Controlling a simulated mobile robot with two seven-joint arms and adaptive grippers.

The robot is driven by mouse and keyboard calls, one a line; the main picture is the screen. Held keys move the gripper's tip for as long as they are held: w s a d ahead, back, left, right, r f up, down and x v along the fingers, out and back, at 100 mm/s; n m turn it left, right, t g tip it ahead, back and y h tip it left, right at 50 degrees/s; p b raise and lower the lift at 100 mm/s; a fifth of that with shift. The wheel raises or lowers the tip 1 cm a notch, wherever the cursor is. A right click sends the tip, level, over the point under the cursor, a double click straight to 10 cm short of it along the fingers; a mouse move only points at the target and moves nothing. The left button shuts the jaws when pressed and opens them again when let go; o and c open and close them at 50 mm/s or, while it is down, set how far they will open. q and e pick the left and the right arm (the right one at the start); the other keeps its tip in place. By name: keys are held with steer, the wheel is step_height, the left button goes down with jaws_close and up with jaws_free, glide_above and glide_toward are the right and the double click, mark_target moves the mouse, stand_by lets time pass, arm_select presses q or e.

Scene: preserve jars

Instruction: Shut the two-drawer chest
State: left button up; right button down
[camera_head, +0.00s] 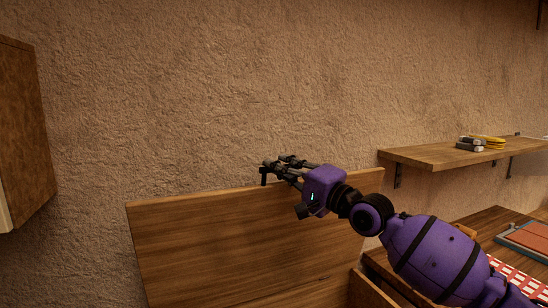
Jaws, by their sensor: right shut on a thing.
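A wide wooden panel (235,245), which looks like the raised lid of the chest, stands nearly upright in the lower middle of the head view. A wooden side edge (368,289) shows at its lower right; I cannot tell surely that it belongs to the chest. The drawers and the rest of the chest are below the frame. My purple right arm reaches in from the lower right. Its black right gripper (272,172) is at the panel's top edge and is shut on it; the exact contact is hard to see. My left gripper is out of view.
A rough plaster wall (210,90) rises behind the panel. A wooden shelf (450,157) at right holds small grey and yellow things (483,143). A wooden cabinet (22,130) hangs at left. A table (490,225) with a red checked cloth (515,282) is lower right.

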arm_select(q)
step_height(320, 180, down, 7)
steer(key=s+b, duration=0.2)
steer(key=b, duration=0.5)
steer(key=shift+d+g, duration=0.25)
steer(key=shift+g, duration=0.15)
arm_select(e)
steer(key=s+d+f+n+t+y, duration=0.1)
steer(key=s+d+f+n+y, duration=0.1)
steer(key=s, duration=0.7)
steer(key=s+d+f+n+t+y, duration=0.1)
steer(key=s+d+f+y, duration=0.2)
steer(key=s+f, duration=0.4)
steer(key=s+d, duration=0.1)
steer(key=s, duration=0.2)
steer(key=shift+f+n, duration=0.2)
steer(key=shift+n, duration=0.2)
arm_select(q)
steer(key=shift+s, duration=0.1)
arm_select(e)
steer(key=shift+d, duration=0.1)
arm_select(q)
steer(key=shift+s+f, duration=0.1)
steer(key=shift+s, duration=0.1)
arm_select(e)
steer(key=c, duration=1.8)
jaws_free()
steer(key=shift+r, duration=0.1)
